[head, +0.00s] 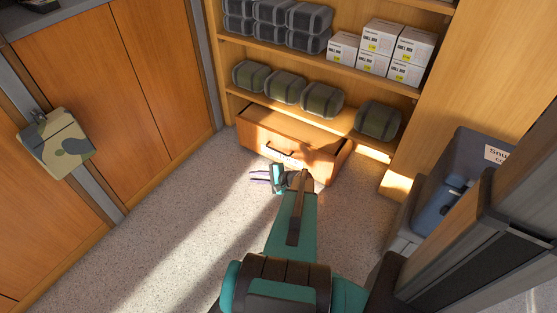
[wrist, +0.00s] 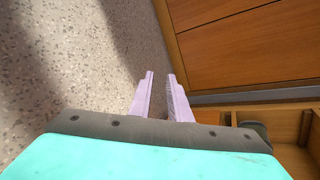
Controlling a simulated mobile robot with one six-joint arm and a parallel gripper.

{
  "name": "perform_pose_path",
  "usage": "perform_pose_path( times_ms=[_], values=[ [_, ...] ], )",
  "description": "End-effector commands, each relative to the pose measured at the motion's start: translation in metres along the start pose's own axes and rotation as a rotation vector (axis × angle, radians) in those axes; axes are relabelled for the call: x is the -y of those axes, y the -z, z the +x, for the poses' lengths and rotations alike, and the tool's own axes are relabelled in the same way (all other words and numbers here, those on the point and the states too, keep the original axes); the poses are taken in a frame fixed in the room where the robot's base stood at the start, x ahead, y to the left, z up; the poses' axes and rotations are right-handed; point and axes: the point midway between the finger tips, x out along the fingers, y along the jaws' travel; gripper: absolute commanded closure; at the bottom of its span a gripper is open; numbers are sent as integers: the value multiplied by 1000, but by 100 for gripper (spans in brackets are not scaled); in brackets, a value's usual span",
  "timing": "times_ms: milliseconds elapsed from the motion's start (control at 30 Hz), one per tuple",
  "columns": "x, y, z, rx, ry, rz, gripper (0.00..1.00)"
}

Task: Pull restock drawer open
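The restock drawer (head: 314,162) is the wooden drawer at the bottom of the shelf unit in the head view. It stands pulled out, with its inside showing behind the front panel. A dark bar handle (head: 281,155) is on its front. My gripper (head: 254,177) is just in front of the drawer, low over the floor, with its lilac fingers pointing left. The fingers are apart and empty, and they are off the handle. In the wrist view my gripper (wrist: 160,78) also shows a clear gap between the fingers. My wrist hides part of the drawer front.
Shelves above hold several green cases (head: 287,87), grey cases (head: 308,20) and white boxes (head: 377,47). Wooden cabinet doors (head: 151,62) line the left, with a camouflage box (head: 55,142) hanging there. A grey bin (head: 462,165) stands right. Grey floor (head: 180,205) is clear at left.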

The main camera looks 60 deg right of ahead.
Motion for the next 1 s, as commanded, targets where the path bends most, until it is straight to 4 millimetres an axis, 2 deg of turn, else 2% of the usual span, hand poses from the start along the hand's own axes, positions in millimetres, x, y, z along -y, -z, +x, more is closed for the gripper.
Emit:
perform_pose_path(
  times_ms=[33, 200, 300, 400, 500, 600, 1000],
  values=[
    [-2, 27, -8, -30, 43, 23, 83],
    [8, 94, -48, -124, 190, 94, 83],
    [13, 128, -74, -174, 268, 129, 83],
    [15, 152, -96, -211, 328, 155, 83],
    [17, 168, -112, -236, 368, 172, 83],
    [18, 175, -120, -248, 389, 180, 83],
    [19, 176, -122, -251, 393, 182, 83]
  ],
)
